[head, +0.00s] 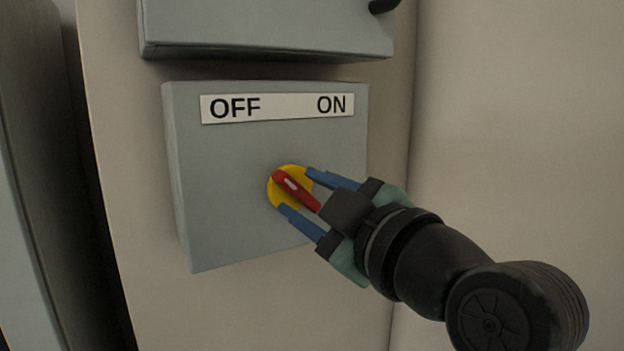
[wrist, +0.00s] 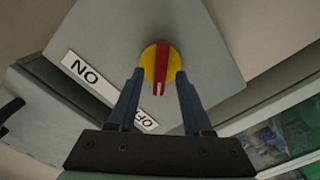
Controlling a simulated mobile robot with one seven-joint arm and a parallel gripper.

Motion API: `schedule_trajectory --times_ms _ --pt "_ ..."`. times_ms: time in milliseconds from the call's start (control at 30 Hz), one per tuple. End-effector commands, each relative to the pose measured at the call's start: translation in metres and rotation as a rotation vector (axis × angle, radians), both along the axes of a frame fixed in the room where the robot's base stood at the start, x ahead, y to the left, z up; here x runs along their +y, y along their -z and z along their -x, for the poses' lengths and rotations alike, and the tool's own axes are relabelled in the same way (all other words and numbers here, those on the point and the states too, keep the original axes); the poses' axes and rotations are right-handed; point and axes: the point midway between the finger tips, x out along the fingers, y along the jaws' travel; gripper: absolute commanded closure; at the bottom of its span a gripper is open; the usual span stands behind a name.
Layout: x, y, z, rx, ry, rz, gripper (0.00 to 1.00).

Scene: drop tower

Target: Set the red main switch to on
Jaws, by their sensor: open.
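The red main switch (head: 294,189) is a red handle on a round yellow plate (head: 274,193), on the front of a grey box (head: 215,190). A white label (head: 278,107) above it reads OFF on the left and ON on the right. In the head view the handle slants from upper left to lower right. My gripper (head: 296,189) is open, with one blue finger on each side of the handle. The wrist view also shows the red handle (wrist: 160,68) between the two fingertips (wrist: 158,75). I cannot tell whether the fingers touch it.
Another grey box (head: 265,28) is mounted just above, with a black part (head: 383,5) at its upper right. The beige wall (head: 520,140) to the right is bare. A dark gap and a grey edge stand at the far left. The wrist view shows a window-like panel (wrist: 285,140) at lower right.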

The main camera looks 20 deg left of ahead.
Motion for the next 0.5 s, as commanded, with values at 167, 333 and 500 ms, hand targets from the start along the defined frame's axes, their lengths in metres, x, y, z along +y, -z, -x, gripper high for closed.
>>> schedule_trajectory --times_ms 167,333,500 --pt "0.0049 0.0001 -0.0032 0.000 -0.001 -0.001 0.50" --pt "0.0046 0.0005 -0.0032 0.000 -0.001 -0.001 0.50" --pt "0.0044 0.0004 -0.0031 0.000 -0.001 -0.001 0.77"
